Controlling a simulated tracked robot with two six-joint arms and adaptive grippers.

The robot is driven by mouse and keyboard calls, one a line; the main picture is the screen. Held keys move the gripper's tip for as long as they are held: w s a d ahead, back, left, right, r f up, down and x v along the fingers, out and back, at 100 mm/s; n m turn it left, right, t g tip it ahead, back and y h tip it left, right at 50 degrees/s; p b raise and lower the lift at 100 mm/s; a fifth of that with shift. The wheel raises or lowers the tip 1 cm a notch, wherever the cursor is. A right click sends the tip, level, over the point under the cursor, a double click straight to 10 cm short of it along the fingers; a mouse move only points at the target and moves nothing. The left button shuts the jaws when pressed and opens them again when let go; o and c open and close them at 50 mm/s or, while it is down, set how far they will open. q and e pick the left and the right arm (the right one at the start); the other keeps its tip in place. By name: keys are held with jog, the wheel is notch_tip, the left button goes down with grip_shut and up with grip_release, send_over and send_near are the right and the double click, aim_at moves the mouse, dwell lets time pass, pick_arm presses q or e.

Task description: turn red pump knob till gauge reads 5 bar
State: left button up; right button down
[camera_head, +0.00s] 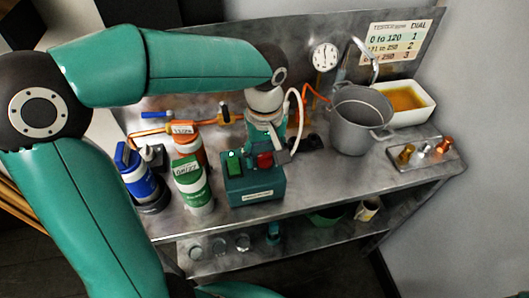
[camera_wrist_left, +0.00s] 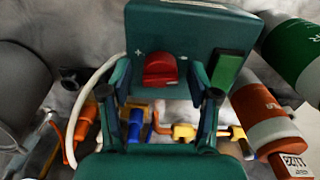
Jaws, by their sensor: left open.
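The teal pump box (camera_head: 254,190) stands near the front edge of the steel bench. Its red knob (camera_head: 264,160) sits beside a green switch (camera_head: 234,163). In the left wrist view the red knob (camera_wrist_left: 160,70) lies between the fingers of my left gripper (camera_wrist_left: 161,92), with a gap visible on both sides. The gripper is open; in the head view it is above and behind the pump box, partly hidden by my wrist. The white round gauge (camera_head: 324,57) is on the back panel; its reading is too small to tell. My right gripper is not in view.
A green-and-white can (camera_head: 193,187), an orange can (camera_head: 189,142) and a blue grinder-like item (camera_head: 138,177) stand left of the pump. A grey pot (camera_head: 359,121) and a tray of amber liquid (camera_head: 430,110) are at right. A white hose runs close beside the gripper.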

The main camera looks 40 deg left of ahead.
pick_arm(q)
jog(key=shift+c, duration=0.3)
jog(key=c, duration=1.1)
